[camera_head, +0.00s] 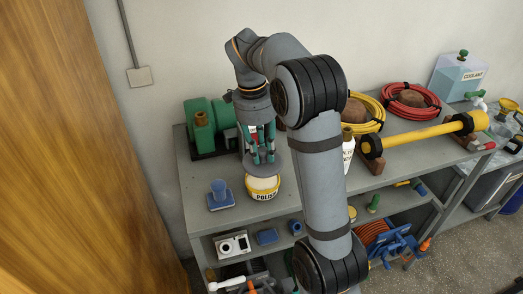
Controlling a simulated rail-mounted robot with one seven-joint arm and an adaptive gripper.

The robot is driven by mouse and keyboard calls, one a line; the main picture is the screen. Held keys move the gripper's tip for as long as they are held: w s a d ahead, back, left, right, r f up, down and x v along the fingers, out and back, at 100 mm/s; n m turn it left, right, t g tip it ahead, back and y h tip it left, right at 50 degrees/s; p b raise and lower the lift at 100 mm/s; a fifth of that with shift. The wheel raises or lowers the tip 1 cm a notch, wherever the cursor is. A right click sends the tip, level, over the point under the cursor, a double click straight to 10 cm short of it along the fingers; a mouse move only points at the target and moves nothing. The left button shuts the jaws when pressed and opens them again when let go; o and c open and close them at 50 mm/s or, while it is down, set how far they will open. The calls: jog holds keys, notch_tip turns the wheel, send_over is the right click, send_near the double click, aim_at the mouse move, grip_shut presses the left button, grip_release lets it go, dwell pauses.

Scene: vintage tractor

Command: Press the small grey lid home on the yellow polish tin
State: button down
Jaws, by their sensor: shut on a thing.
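The yellow polish tin (262,192) stands upright on the bench top, its label facing me. Its top looks pale. My gripper (263,162) points down directly over the tin, with its green-sided fingers close together just above the tin's top. I cannot tell whether the lid touches the tin's rim.
A blue block with a round top (220,196) stands left of the tin. A green machine (208,128) is behind it. My arm crosses the middle of the view and hides part of the bench (196,222).

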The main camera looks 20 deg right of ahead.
aim_at(261, 161)
jog(key=shift+f+b, duration=2.4)
jog(key=shift+b, duration=0.1)
jog(key=shift+f+b, duration=0.6)
jog(key=shift+b, duration=0.1)
jog(key=c, duration=1.4)
grip_release()
jog(key=shift+r, duration=0.15)
jog(key=r, duration=0.4)
jog(key=a+r, duration=0.1)
jog(key=r, duration=0.6)
jog(key=shift+w+a+r, duration=0.1)
jog(key=shift+a+r, duration=0.15)
jog(key=shift+r, duration=0.1)
jog(key=f, duration=0.4)
jog(key=d+f, duration=0.1)
jog(key=f, duration=0.7)
jog(key=shift+d, duration=0.2)
jog(key=shift+r, duration=0.25)
